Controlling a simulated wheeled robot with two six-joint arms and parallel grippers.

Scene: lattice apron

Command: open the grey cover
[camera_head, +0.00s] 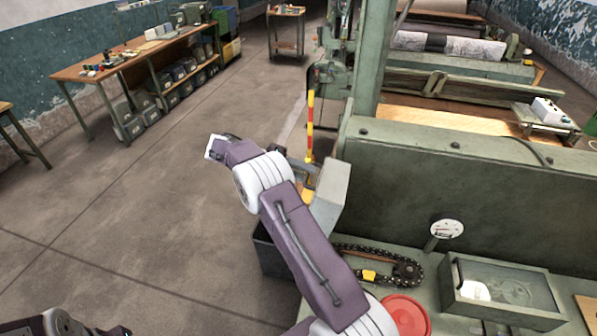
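A light grey panel or cover (333,193) shows at the left end of the green machine, partly hidden behind my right arm. I cannot tell how it is hinged or whether it stands ajar. My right arm reaches up from the bottom and bends left across it. My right gripper (215,148) is at the arm's far end, over open floor, left of the cover and apart from it. Its fingers are too small to read. Part of my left arm shows at the bottom left corner; its gripper is out of the picture.
A dark bin (268,250) stands below the cover. On the machine's bench are a chain (380,262), a red round dish (406,314), a dial gauge (447,229) and a green box with a clear window (505,287). A wooden workbench (130,57) stands far left. The floor between is clear.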

